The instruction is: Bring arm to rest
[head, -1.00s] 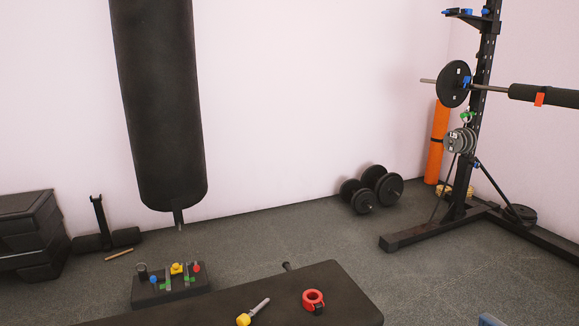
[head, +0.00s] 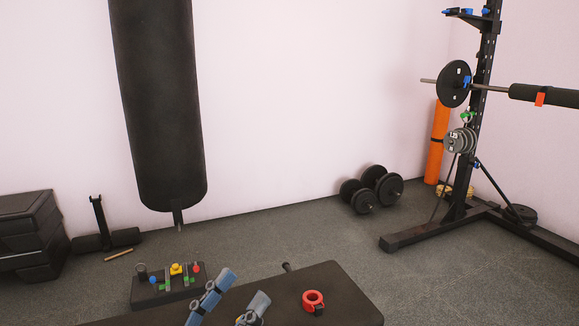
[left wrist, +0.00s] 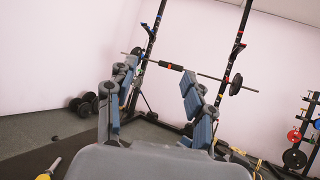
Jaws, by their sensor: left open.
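My left gripper (head: 246,286) is at the bottom of the head view, in front of the dark bench (head: 345,290). Its two blue-grey fingers are spread apart with nothing between them. In the left wrist view the open fingers (left wrist: 158,72) point out toward the rack and barbell across the room. My right gripper is in neither view.
A red ring-shaped collar (head: 313,299) lies on the bench. A yellow-ended tool (left wrist: 46,176) shows at the wrist view's lower left. A small rack of bright pieces (head: 165,290) stands behind the bench. A punching bag (head: 158,110) hangs at left; dumbbells (head: 378,188) lie behind.

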